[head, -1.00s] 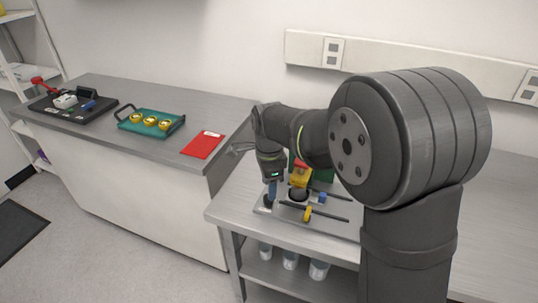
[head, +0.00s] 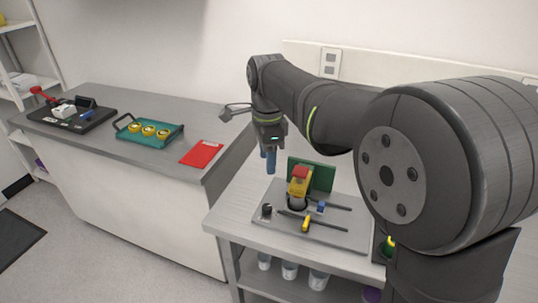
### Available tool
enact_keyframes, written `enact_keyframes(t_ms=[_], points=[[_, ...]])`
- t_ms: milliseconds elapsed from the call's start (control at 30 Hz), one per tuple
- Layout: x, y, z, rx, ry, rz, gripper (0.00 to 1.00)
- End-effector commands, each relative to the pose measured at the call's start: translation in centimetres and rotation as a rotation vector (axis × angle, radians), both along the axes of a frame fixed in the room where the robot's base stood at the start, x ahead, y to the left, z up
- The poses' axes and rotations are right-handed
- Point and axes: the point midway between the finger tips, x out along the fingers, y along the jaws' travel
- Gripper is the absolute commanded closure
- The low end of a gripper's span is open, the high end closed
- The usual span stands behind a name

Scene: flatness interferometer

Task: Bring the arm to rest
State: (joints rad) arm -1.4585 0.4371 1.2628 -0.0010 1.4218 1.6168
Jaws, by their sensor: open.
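My gripper (head: 268,160) hangs from the end of my arm above the near table, pointing down, with blue fingertips. Its jaws are open and I see nothing held between them. It is raised above the left back part of the grey fixture plate (head: 340,233) and looks apart from it. On the plate stand a yellow block with a red top (head: 299,180), a dark green upright panel (head: 322,177), a small dark knob (head: 266,210), dark rods and a small blue piece (head: 321,207). My arm covers the right part of the table.
On the left counter lie a red folder (head: 201,154), a teal tray (head: 166,138) with yellow round pieces, and a black tray (head: 57,121) with small items. Several clear cups (head: 290,270) stand on the shelf below.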

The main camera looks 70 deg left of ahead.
Motion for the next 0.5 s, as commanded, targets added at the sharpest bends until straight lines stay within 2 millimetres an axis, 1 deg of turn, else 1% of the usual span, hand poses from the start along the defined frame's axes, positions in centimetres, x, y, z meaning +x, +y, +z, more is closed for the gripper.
enact_keyframes(t_ms=[367,500], points=[[0.0,0.0,-0.1,0.000,0.000,0.000,0.51],[0.0,0.0,-1.1,-0.002,0.000,0.000,0.51]])
